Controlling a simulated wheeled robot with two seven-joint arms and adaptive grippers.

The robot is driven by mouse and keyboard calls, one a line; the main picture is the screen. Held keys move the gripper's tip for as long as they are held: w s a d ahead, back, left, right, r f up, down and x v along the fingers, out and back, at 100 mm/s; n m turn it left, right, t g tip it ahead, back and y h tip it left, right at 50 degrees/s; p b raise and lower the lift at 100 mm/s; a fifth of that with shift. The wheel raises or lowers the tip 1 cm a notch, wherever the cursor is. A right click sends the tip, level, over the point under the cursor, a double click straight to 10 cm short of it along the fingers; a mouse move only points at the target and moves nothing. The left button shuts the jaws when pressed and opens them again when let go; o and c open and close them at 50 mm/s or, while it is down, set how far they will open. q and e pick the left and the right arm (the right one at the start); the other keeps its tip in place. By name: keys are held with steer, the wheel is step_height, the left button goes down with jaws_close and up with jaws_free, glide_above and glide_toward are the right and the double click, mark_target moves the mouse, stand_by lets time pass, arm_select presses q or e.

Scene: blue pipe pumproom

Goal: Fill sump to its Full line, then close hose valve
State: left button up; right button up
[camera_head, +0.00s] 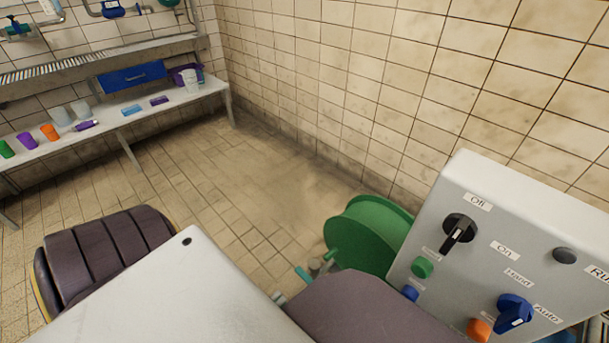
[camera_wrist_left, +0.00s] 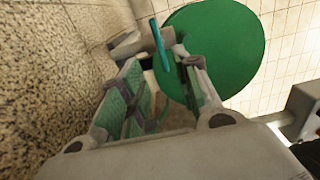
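A teal lever (camera_wrist_left: 160,45) on a grey fitting, apparently the hose valve, stands in front of the green hose reel (camera_wrist_left: 228,50) in the left wrist view. My left gripper (camera_wrist_left: 163,65) is open, its fingers apart on either side of the lever's lower end; I cannot tell whether they touch it. In the head view the teal lever (camera_head: 303,274) shows beside the green reel (camera_head: 370,235), and my left gripper (camera_head: 296,285) is mostly hidden behind my own arm. The sump and its Full line are not in view. My right gripper is not in view.
A grey control box (camera_head: 515,250) with Off/On and Hand/Auto knobs and coloured buttons stands at the right, close to the reel. A white bench (camera_head: 105,125) with cups and small items runs along the far left wall. The tiled floor (camera_head: 220,185) between is clear.

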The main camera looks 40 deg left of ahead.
mark_target(304, 276)
arm_select(q)
steer(key=shift+w+d+b, duration=0.2)
steer(key=shift+w+b, duration=0.1)
steer(key=shift+w, duration=2)
steer(key=shift+w+d+b, duration=0.15)
steer(key=shift+w+b, duration=0.1)
steer(key=shift+w, duration=2)
steer(key=shift+w+d+b, duration=0.2)
steer(key=shift+w+b, duration=0.1)
steer(key=shift+w, duration=2)
jaws_close()
